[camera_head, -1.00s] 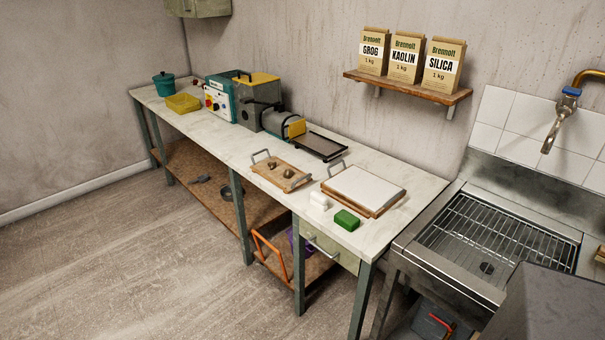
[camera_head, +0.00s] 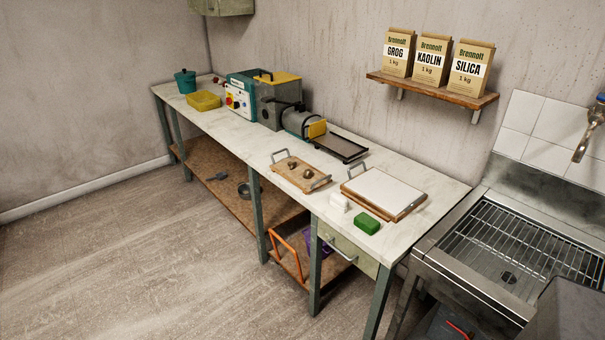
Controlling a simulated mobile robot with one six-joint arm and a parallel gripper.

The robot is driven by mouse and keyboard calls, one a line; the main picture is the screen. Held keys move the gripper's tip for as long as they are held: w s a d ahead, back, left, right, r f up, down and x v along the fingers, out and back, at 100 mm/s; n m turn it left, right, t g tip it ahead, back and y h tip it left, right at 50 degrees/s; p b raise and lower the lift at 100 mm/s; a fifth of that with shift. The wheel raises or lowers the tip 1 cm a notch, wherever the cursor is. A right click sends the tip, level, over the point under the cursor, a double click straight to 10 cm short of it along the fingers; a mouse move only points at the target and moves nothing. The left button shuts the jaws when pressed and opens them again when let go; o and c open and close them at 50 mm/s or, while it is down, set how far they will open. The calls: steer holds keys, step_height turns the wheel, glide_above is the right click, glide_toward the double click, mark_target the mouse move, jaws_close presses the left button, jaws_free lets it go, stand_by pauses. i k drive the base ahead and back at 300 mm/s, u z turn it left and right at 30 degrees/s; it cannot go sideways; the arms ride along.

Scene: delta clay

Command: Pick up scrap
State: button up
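Two small brown lumps, which look like clay scrap, lie on a wooden tray (camera_head: 290,184) with grey handles on the workbench. One lump (camera_head: 308,174) is nearer the tray's right end, and the other lump (camera_head: 292,165) is just left of it. They are small in view, so I cannot be sure what they are. My gripper is not in view.
A sink (camera_head: 505,250) stands right. The left floor is clear.

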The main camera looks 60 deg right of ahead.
mark_target(308, 174)
steer(key=i, duration=0.95)
steer(key=z, duration=0.05)
